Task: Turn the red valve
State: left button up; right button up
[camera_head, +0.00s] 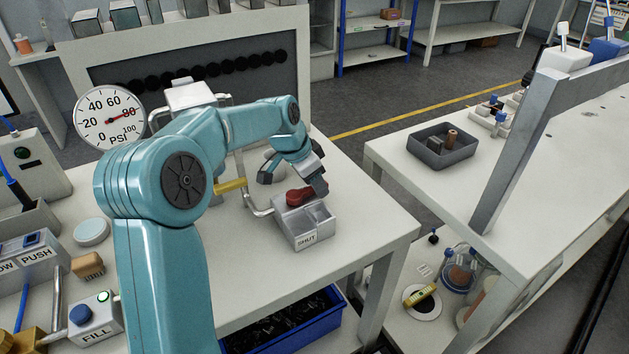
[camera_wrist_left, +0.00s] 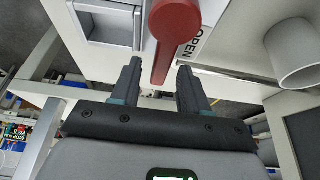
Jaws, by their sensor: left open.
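The red valve (camera_head: 299,196) sits on a grey box with a "SHUT" label, on the white table. In the left wrist view the red valve (camera_wrist_left: 174,25) shows a round hub and a bar-shaped handle reaching down between my fingers. An "OPEN" label lies just right of it. My left gripper (camera_head: 293,182) is above the box, its fingers around the valve. In the left wrist view my left gripper (camera_wrist_left: 158,75) is open, one finger on each side of the handle, with gaps showing. My right gripper is not in view.
A pressure gauge (camera_head: 110,118) stands left of my arm. A yellow handle (camera_head: 230,186) on a pipe is just left of the valve box. A blue crate (camera_head: 290,322) is below the table. The right table holds a dark tray (camera_head: 442,147). The table's right front corner is clear.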

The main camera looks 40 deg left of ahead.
pick_arm(q)
jog(key=shift+c, duration=0.3)
grip_shut()
